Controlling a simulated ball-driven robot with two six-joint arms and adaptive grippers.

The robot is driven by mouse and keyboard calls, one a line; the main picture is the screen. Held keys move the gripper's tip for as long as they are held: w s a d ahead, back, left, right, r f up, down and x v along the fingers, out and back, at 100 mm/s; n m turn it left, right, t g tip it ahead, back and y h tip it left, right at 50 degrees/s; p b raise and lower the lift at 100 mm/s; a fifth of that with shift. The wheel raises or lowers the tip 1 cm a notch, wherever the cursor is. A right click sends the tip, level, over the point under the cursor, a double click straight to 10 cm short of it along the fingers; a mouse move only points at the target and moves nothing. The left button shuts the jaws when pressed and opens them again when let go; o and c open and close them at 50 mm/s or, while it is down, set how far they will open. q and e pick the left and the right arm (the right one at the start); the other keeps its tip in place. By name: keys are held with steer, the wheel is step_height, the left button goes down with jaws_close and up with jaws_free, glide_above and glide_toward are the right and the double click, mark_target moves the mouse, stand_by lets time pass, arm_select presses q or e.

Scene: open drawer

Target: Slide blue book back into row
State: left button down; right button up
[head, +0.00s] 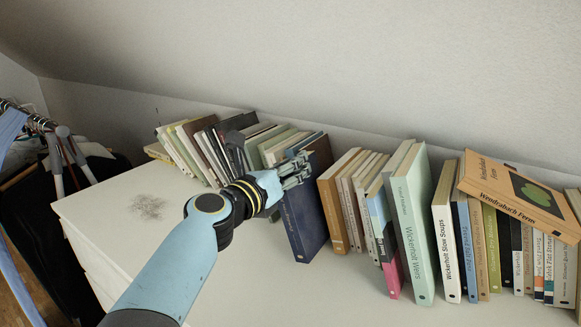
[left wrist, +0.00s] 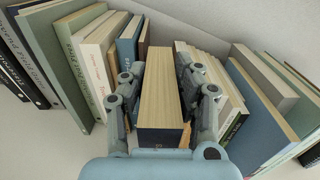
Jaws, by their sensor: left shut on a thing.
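The dark blue book (head: 305,228) stands in the row on the white cabinet top, between the leaning books on its left and an orange-brown book (head: 331,214). Its spine faces the front. My left gripper (head: 296,172) is at its upper part, reached from the left. In the left wrist view my left gripper (left wrist: 158,95) is shut on the book, one finger on each side. The book's pale page block (left wrist: 159,85) and dark spine end show between the fingers. The book's far end is hard to make out. My right gripper is in neither view.
Leaning books (head: 205,148) stand left of the blue book. A tall mint-green book (head: 412,225) and several others stand to the right, with an orange book (head: 512,194) lying tilted on top. A wall rises behind.

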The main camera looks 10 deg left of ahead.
mark_target(310, 152)
arm_select(q)
steer(key=shift+b+x, duration=0.5)
steer(key=shift+x, duration=1.45)
steer(key=shift+r, duration=0.1)
steer(key=shift+b+x, duration=0.35)
steer(key=shift+x, duration=0.5)
steer(key=c, duration=0.9)
jaws_free()
steer(key=shift+d, duration=0.1)
